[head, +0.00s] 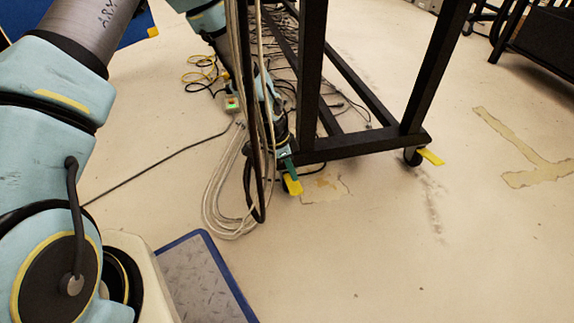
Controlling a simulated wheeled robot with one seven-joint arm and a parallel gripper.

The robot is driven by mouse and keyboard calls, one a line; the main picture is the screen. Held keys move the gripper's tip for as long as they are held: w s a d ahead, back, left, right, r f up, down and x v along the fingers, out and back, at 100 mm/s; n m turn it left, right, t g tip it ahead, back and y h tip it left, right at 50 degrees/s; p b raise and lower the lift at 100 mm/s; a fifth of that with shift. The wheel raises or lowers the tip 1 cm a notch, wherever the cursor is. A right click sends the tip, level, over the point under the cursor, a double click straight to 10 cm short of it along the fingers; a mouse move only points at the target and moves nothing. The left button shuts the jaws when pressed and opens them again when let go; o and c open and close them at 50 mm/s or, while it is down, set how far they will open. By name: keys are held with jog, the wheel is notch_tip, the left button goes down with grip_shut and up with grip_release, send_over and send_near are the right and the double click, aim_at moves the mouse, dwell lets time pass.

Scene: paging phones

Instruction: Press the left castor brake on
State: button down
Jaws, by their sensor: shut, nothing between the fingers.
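A black metal frame (365,144) stands on castors. Its left castor is mostly hidden behind hanging cables and my gripper. The left castor's yellow brake pedal (293,187) sticks out toward me, low by the floor. My gripper (288,169) is shut and empty, pointing down just above this pedal. I cannot tell whether its green fingertips touch the pedal. The right castor (413,156) shows at the frame's other corner, with its own yellow pedal (431,156).
Looped pale and black cables (222,205) hang beside my gripper and reach the floor. More cables lie under the frame, with a yellow cable (200,73) behind. A blue-edged grey plate (205,280) is at the bottom.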

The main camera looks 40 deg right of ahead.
aim_at(294, 194)
jog(key=shift+s+a+f+b, duration=0.1)
jog(key=shift+s+f+b, duration=0.15)
jog(key=shift+f, duration=0.55)
jog(key=shift+s+a+f+b, duration=0.1)
jog(key=shift+f+b, duration=0.25)
jog(key=shift+f, duration=0.4)
jog(key=shift+s+a+f+t+h, duration=0.15)
jog(key=shift+s+f+t+h, duration=0.15)
jog(key=shift+t, duration=0.1)
jog(key=shift+s+a+f+m+t+h, duration=0.1)
jog(key=shift+s+f+m+t+h, duration=0.2)
jog(key=shift+s+f+t, duration=0.35)
jog(key=shift+w+f+t, duration=0.1)
jog(key=shift+w+t, duration=0.15)
jog(key=shift+s+a+f+p, duration=0.15)
jog(key=shift+f+p, duration=0.1)
jog(key=shift+f, duration=0.2)
jog(key=shift+s+f+p, duration=0.1)
jog(key=shift+f+p, duration=0.1)
jog(key=shift+f, duration=0.2)
jog(key=shift+f, duration=0.1)
